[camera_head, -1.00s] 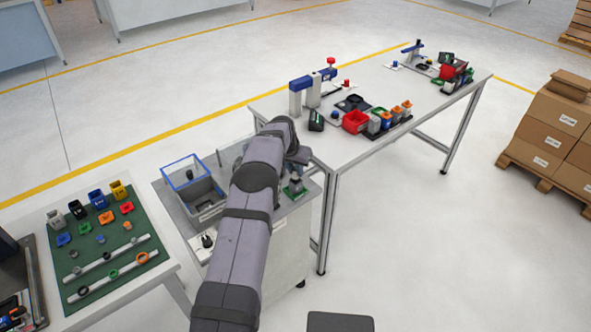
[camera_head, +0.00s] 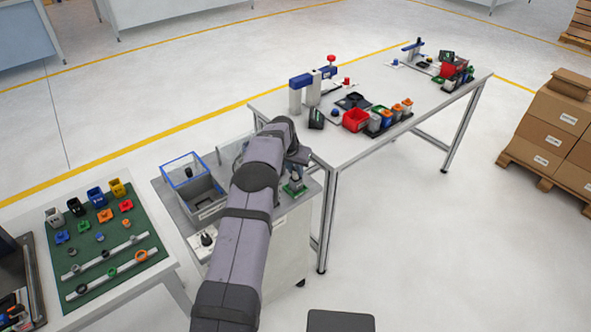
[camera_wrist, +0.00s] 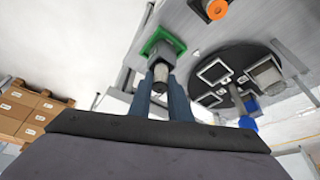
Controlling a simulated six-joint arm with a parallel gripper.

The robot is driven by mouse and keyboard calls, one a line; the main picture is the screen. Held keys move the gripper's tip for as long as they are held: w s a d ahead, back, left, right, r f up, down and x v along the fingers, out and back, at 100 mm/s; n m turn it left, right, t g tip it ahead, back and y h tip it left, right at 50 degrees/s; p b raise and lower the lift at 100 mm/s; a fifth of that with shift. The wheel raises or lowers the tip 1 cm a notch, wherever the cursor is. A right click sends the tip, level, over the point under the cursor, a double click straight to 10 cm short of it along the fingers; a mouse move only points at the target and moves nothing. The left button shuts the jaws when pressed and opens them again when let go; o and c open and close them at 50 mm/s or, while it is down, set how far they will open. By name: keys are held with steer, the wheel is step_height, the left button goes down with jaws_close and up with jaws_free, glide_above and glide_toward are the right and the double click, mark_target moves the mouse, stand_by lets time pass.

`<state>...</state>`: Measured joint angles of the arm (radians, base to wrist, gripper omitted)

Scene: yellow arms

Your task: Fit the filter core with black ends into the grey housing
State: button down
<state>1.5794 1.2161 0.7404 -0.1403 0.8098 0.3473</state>
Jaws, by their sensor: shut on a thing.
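In the wrist view the pale filter core (camera_wrist: 160,72) shows between the two blue-grey fingers of my gripper (camera_wrist: 168,92), which is shut on it. Its dark near end faces the camera. The grey housing (camera_wrist: 168,48) with a green base (camera_wrist: 150,47) lies right beyond the core and in line with it. I cannot tell whether the core's far end is inside the housing or just over it.
The wrist view shows a round black plate (camera_wrist: 236,98) with square frames, a grey block (camera_wrist: 265,76), a blue part (camera_wrist: 248,124) and an orange part (camera_wrist: 217,9) nearby. In the head view a grey bin (camera_head: 205,200) stands left of my arm, and a long white table (camera_head: 345,150) lies right.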

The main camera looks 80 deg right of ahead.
steer(key=shift+f+b, duration=0.3)
steer(key=shift+f, duration=0.15)
stand_by(0.3)
steer(key=shift+r, duration=0.2)
stand_by(0.6)
steer(key=c, duration=1.6)
jaws_free()
steer(key=shift+o, duration=0.2)
steer(key=shift+r, duration=0.1)
steer(key=b+v, duration=0.2)
steer(key=v, duration=0.5)
steer(key=shift+b, duration=0.4)
